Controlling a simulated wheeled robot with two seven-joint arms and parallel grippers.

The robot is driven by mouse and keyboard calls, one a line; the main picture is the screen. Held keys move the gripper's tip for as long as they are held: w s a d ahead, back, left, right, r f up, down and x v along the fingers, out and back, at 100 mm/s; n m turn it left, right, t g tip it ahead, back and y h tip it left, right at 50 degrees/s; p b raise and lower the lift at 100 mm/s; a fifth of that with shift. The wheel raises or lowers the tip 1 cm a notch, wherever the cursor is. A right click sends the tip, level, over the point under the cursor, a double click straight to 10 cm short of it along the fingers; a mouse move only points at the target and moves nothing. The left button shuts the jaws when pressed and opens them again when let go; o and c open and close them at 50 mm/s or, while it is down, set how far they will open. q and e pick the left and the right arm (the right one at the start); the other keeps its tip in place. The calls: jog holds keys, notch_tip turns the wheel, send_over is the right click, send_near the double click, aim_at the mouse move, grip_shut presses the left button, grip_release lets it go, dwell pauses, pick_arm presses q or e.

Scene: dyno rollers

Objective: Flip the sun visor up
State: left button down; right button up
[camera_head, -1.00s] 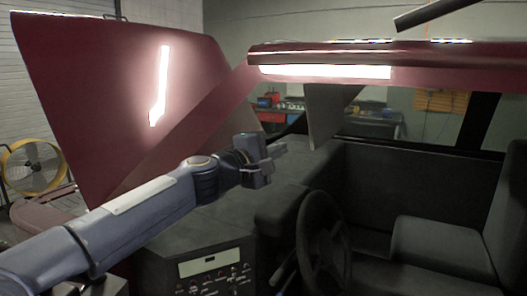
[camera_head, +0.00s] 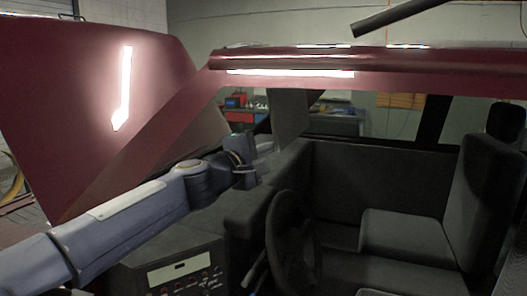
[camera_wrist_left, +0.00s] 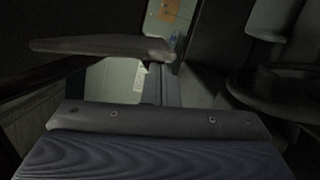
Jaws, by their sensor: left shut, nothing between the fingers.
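The sun visor (camera_head: 289,114) is a flat dark grey panel that hangs down below the front edge of the red roof in the head view. In the left wrist view, a grey flat panel that looks like the visor (camera_wrist_left: 98,46) spans the upper left. My left gripper (camera_head: 264,148) is shut and empty, just left of the visor's lower part and above the dashboard. I cannot tell whether it touches the visor. In the left wrist view, part of my gripper fills the bottom and its fingertips are not clear. My right gripper is not in view.
The red roof edge (camera_head: 300,62) runs above the visor, and the slanted red pillar (camera_head: 140,140) rises beside my left arm. The dark steering wheel (camera_head: 292,240) stands below right of the gripper. The dashboard (camera_head: 235,215) lies underneath. Open cab space lies right, above the seats (camera_head: 405,235).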

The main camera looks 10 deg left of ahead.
pick_arm(q)
jog(key=shift+s+d+f+n+t+b, duration=0.1)
jog(key=shift+s+d+n+t+b, duration=0.05)
jog(key=shift+d+n+b, duration=0.4)
jog(key=shift+s+d+f+n+t+b, duration=0.1)
jog(key=shift+s+d+n+t+b, duration=0.05)
jog(key=shift+d+n+b, duration=0.4)
jog(key=s+d+r+n+t+y, duration=0.3)
jog(key=d+r+n, duration=0.8)
jog(key=n, duration=0.4)
jog(key=shift+r, duration=0.6)
jog(key=shift+s+r, duration=0.1)
jog(key=shift+r, duration=0.1)
jog(key=shift+f, duration=0.1)
